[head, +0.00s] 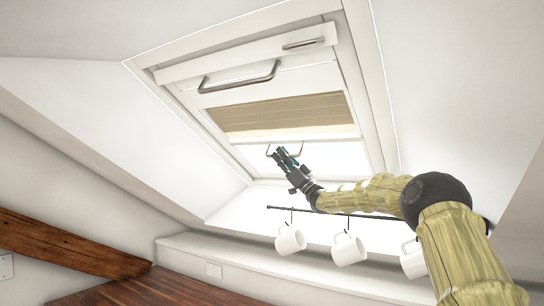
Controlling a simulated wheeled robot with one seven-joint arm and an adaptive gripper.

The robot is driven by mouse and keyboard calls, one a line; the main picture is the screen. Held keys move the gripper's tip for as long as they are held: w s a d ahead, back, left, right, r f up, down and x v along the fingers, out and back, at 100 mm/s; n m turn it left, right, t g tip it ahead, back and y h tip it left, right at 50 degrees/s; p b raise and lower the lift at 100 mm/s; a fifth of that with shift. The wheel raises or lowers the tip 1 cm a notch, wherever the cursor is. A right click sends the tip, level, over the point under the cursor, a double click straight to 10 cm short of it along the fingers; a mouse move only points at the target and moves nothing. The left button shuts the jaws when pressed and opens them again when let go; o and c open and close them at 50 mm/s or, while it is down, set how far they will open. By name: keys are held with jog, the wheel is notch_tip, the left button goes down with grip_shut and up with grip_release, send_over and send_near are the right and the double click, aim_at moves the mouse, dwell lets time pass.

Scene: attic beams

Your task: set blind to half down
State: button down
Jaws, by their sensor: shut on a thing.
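The beige blind (280,115) hangs in the slanted roof window, below the window's upper bar. It covers roughly the upper half of the opening, and bright glass shows beneath it. A pale bottom bar (320,133) runs along its lower edge, with a thin brass-coloured pull handle (298,149) under it. My gripper (279,152) reaches up from the lower right and is shut on the pull handle. The fingers hide part of the handle.
A metal handle (240,78) and a smaller one (303,44) sit on the window's upper part. Below the window, white mugs (290,240) hang from a dark rail (340,213), close under my arm.

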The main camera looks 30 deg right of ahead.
jog(key=shift+d+f, duration=0.1)
jog(key=shift+f, duration=0.1)
jog(key=c, duration=1.7)
grip_release()
jog(key=shift+o, duration=1.1)
jog(key=shift+s+d+r, duration=0.1)
jog(key=shift+d, duration=0.05)
jog(key=shift+s, duration=0.1)
jog(key=s+d+f, duration=0.1)
jog(key=s+d, duration=0.6)
jog(key=s, duration=0.3)
jog(key=shift+s+d, duration=0.15)
jog(key=shift+s, duration=0.05)
